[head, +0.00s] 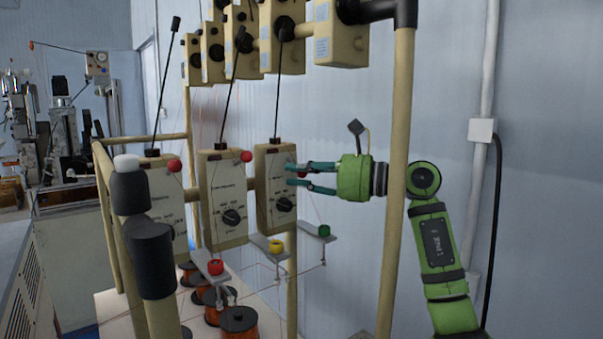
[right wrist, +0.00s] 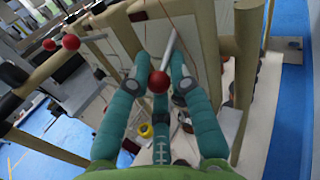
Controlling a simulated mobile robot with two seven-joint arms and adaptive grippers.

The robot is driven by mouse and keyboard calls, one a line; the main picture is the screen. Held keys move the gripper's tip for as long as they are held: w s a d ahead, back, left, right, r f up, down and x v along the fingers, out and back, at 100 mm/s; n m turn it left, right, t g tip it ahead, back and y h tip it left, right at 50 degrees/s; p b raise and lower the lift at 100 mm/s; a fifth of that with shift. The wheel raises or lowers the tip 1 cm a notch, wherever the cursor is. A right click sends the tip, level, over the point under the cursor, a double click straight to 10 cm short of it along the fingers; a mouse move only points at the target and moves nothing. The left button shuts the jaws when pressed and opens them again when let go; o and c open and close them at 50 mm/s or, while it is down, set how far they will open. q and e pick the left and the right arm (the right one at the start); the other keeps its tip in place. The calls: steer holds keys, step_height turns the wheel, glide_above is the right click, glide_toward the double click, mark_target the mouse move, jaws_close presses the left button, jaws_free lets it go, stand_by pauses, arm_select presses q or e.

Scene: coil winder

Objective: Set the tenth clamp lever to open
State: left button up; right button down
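A clamp lever with a red ball knob (head: 302,174) is at the rightmost cream tensioner box (head: 275,200). My right gripper (head: 311,177) comes from the right with its teal fingers apart around this knob. In the right wrist view the red ball (right wrist: 158,82) lies between the fingers (right wrist: 160,72), on a pale lever; contact cannot be told. Two more red knobs are on the boxes further left, one on the middle box (head: 246,156) and one on the left box (head: 174,166). No number marks show which lever is the tenth. My left gripper is not in view.
A cream frame post (head: 398,170) stands in front of my right wrist in the head view. Arms with red, yellow (head: 276,246) and green (head: 324,231) caps sit below the boxes. Thin rods rise from the boxes; wire spools (head: 238,322) stand below. Blue wall (head: 340,110) lies behind.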

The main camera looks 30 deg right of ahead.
steer(key=shift+r+p, duration=0.15)
steer(key=shift+p, duration=0.3)
steer(key=shift+s+r+g+p, duration=0.1)
steer(key=shift+r+g+p, duration=0.2)
steer(key=shift+p, duration=0.45)
steer(key=r+m+g+h+p, duration=0.1)
steer(key=p, duration=0.4)
steer(key=r+m+g+h+p, duration=0.1)
steer(key=g+p, duration=0.1)
steer(key=p, duration=0.2)
steer(key=shift+s+d+r+m+p, duration=0.1)
steer(key=shift+s+r+m+p, duration=0.1)
steer(key=shift+r+m+p, duration=0.15)
steer(key=shift+r+g+p, duration=0.2)
steer(key=shift+g+p, duration=0.4)
steer(key=shift+g, duration=0.2)
steer(key=shift+w+r+m+g+h, duration=0.1)
steer(key=shift+r+m+g+h, duration=0.1)
steer(key=shift+m+g+h, duration=0.3)
steer(key=shift+w+r+m+g+h, duration=0.15)
steer(key=shift+m+g, duration=0.1)
steer(key=shift+g, duration=0.45)
